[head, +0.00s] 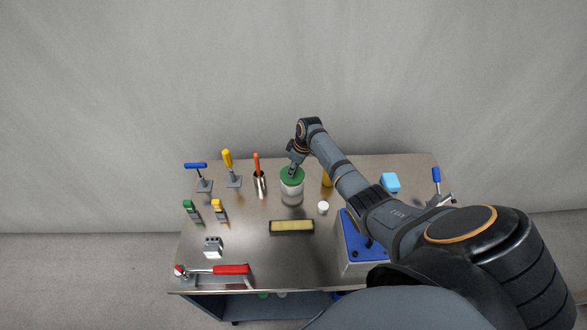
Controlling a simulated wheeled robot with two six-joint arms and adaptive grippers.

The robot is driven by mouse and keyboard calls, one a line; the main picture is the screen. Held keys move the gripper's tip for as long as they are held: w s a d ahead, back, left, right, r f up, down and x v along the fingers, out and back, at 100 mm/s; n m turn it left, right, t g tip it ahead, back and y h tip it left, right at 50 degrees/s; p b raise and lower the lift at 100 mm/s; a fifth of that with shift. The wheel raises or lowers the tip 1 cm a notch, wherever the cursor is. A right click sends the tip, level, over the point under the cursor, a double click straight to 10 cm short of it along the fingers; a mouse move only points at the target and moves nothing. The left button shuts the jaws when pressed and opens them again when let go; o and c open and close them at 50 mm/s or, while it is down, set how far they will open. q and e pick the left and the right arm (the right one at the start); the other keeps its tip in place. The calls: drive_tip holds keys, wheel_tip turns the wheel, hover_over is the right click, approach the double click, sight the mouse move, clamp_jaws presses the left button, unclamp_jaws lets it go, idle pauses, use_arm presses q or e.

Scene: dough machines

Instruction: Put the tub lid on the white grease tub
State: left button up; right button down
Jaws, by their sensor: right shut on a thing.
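The white grease tub (291,192) stands upright near the back middle of the metal table. The green tub lid (287,178) is level at the top of the tub and covers its mouth in this view. I cannot tell whether it touches the rim all round. My right gripper (293,170) points down from above, shut on the lid; its fingertips are small and partly hidden. My left gripper is not in view.
A metal cup with an orange-handled tool (259,182) stands left of the tub. A small white cap (323,207) and a yellow bar in a dark tray (292,227) lie in front. A blue block (391,182) and blue-topped box (352,238) are right. A red-handled tool (230,269) lies front left.

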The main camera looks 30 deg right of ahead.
drive_tip(key=shift+s+b+x, duration=0.2)
drive_tip(key=shift+b+x, duration=0.55)
drive_tip(key=shift+x, duration=0.2)
drive_tip(key=shift+d, duration=0.1)
idle(0.6)
drive_tip(key=c, duration=1)
unclamp_jaws()
drive_tip(key=shift+c, duration=0.2)
drive_tip(key=shift+d+r, duration=0.1)
drive_tip(key=shift+r, duration=0.25)
drive_tip(key=v, duration=1.1)
drive_tip(key=shift+s, duration=0.2)
drive_tip(key=shift+r, duration=0.15)
